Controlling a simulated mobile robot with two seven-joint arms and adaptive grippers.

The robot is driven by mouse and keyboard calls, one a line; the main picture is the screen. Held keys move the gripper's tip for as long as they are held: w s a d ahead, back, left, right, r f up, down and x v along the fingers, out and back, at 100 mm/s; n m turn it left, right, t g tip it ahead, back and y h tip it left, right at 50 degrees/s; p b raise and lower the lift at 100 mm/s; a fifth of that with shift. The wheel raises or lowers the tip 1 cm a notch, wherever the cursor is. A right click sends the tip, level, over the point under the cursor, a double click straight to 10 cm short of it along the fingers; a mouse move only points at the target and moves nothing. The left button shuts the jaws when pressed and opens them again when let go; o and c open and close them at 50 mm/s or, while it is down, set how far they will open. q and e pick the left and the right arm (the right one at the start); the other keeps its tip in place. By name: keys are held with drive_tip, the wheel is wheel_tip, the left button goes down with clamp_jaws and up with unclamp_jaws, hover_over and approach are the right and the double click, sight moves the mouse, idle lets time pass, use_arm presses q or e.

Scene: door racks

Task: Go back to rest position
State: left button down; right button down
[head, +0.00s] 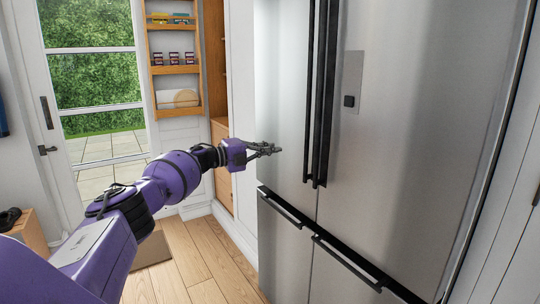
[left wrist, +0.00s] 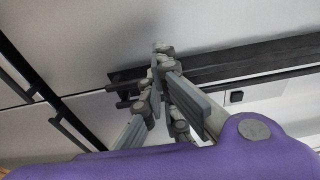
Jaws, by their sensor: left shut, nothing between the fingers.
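My left arm comes in from the left in the head view and stretches toward the fridge. My left gripper (head: 277,150) is shut and empty, in front of the fridge's left door, left of the long black handles. The left wrist view shows its closed fingers (left wrist: 158,62) in front of the fridge's metal front and dark handle bars. Whether the fingertips touch the fridge cannot be told. My right gripper is not in view.
A large steel fridge (head: 410,130) fills the right side, its doors and lower drawers closed. A wooden door rack (head: 174,70) with jars stands behind. A glass door (head: 95,90) is at the left.

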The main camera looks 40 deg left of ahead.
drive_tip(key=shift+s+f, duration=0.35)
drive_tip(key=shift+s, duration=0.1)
